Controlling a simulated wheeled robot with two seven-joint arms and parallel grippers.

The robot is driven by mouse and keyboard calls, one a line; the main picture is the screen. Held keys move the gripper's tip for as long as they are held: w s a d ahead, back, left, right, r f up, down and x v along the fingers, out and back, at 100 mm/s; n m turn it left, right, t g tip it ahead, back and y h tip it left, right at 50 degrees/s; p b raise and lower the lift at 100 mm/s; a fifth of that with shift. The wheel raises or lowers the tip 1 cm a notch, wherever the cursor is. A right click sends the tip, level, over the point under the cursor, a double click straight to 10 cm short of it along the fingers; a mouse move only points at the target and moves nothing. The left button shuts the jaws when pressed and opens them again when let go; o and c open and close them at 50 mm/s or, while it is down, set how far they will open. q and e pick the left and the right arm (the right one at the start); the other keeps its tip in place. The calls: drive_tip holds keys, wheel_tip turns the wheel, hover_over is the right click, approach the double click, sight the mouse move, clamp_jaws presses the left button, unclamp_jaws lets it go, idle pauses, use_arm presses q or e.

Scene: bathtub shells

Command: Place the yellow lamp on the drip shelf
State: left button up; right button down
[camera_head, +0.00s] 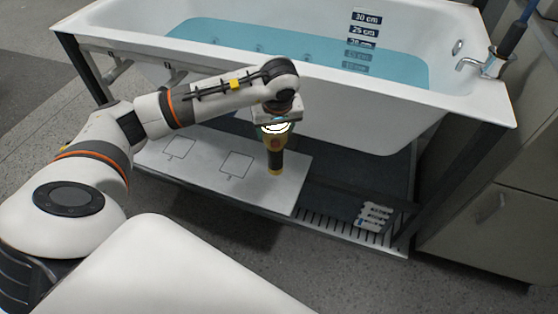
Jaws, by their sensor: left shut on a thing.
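The yellow lamp (275,155) hangs upright below my left gripper (276,122), with a lit white ring at its top and a dark lower part. My left gripper is shut on the lamp's upper end; its fingers are mostly hidden. The lamp's lower end shows in front of a white board (205,170) with outlined squares, and I cannot tell whether it touches. The board lies on a low shelf under the tub, whose slatted part (335,228) shows to the right; this looks like the drip shelf. My right gripper is not in view.
A white bathtub (350,115) with blue water stands above the shelf, its rim close behind my left arm. A small white slotted piece (374,216) lies at the shelf's right end. A dark frame leg (455,180) stands at right, beside a cabinet (490,210).

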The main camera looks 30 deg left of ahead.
sight(275, 154)
use_arm(q)
wheel_tip(275, 154, down, 10)
drive_tip(key=shift+b, duration=0.95)
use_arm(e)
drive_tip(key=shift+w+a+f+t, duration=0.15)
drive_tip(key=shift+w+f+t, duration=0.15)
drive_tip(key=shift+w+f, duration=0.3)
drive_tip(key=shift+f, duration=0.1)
use_arm(q)
drive_tip(key=shift+f, duration=0.1)
drive_tip(key=o, duration=1.4)
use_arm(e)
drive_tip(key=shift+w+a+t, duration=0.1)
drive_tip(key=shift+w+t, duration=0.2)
